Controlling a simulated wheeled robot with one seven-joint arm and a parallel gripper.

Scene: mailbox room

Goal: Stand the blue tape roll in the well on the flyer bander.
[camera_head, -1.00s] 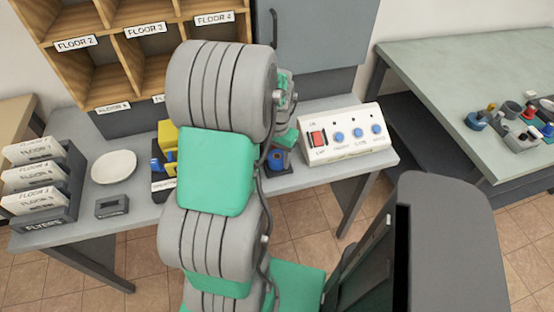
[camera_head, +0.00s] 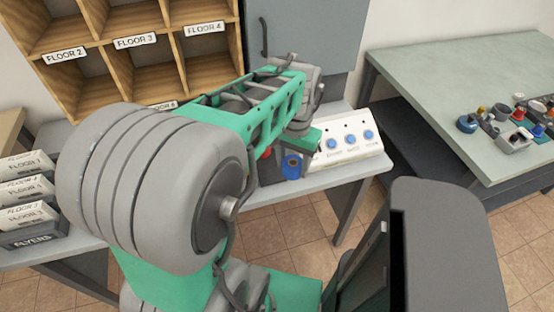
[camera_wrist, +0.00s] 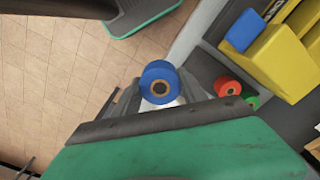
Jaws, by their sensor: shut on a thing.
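The blue tape roll (camera_wrist: 160,82) is between the fingertips of my gripper (camera_wrist: 158,97) in the wrist view, its hole facing the camera. The roll (camera_head: 291,167) also shows in the head view below my gripper (camera_head: 292,156), near the front edge of the table. A yellow body with a blue block, which looks like the flyer bander (camera_wrist: 277,62), stands to the right of the roll in the wrist view, apart from it. My arm hides it in the head view. Its well cannot be made out.
A red roll (camera_wrist: 227,87) and a green roll (camera_wrist: 252,100) lie near the yellow body. A white control panel (camera_head: 348,146) with blue knobs stands right of my gripper. Wooden pigeonholes (camera_head: 135,42) rise behind. Flyer trays (camera_head: 30,212) stand at the left.

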